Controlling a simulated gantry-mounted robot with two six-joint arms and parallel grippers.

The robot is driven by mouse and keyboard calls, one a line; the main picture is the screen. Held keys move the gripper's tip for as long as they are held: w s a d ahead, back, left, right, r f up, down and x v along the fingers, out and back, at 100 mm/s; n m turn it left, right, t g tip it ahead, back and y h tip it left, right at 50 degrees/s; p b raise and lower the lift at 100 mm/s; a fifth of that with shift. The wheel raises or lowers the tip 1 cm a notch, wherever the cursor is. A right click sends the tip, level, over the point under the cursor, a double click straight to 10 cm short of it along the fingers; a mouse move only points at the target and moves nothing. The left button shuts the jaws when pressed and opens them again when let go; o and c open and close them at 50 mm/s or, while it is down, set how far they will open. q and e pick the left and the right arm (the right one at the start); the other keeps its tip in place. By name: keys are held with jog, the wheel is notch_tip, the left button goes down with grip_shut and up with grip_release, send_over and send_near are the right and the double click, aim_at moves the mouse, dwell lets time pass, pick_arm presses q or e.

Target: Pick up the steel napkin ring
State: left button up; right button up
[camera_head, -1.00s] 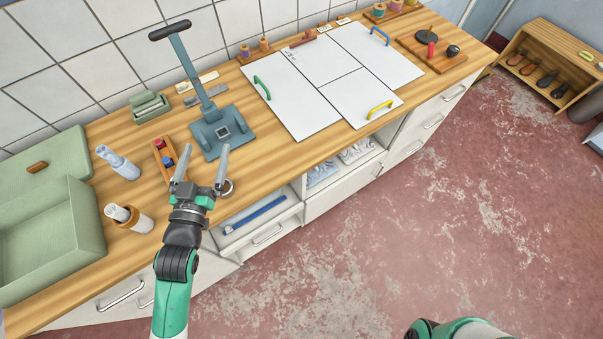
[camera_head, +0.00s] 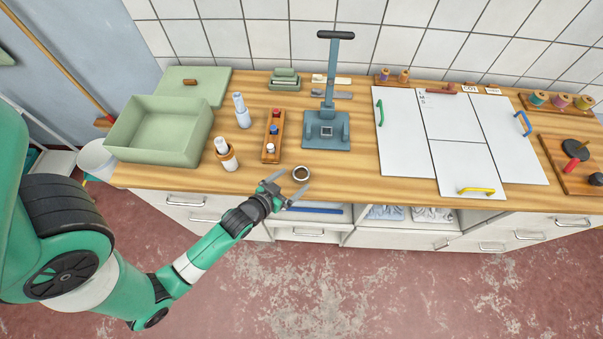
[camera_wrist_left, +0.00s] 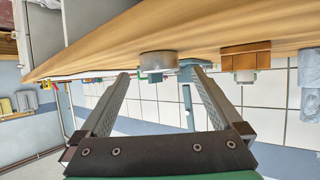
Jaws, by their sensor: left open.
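The steel napkin ring (camera_head: 301,173) is a short grey ring standing on the wooden counter near its front edge. It also shows in the left wrist view (camera_wrist_left: 158,62), where the counter appears upside down along the top. My left gripper (camera_head: 288,186) is open and empty at the counter's front edge, just on the near side of the ring. In the left wrist view its two fingers (camera_wrist_left: 158,78) spread apart, and the ring appears in the gap beyond the fingertips. I cannot tell the exact distance. My right gripper is out of view.
A blue-grey press stand (camera_head: 327,130) is behind the ring. A wooden tray of small bottles (camera_head: 267,153) and a brown-based bottle (camera_head: 228,160) are to its left. A green box (camera_head: 122,143) is further left. White boards (camera_head: 460,165) lie right; bare counter separates them from the ring.

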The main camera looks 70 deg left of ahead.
aim_at(305, 170)
pick_arm(q)
jog(key=shift+r+x, duration=0.15)
jog(key=shift+x, duration=1.2)
jog(key=shift+r+x, duration=0.1)
jog(key=shift+x, duration=1.25)
jog(key=shift+w, duration=0.1)
jog(key=c, duration=1.4)
jog(key=shift+r, duration=0.15)
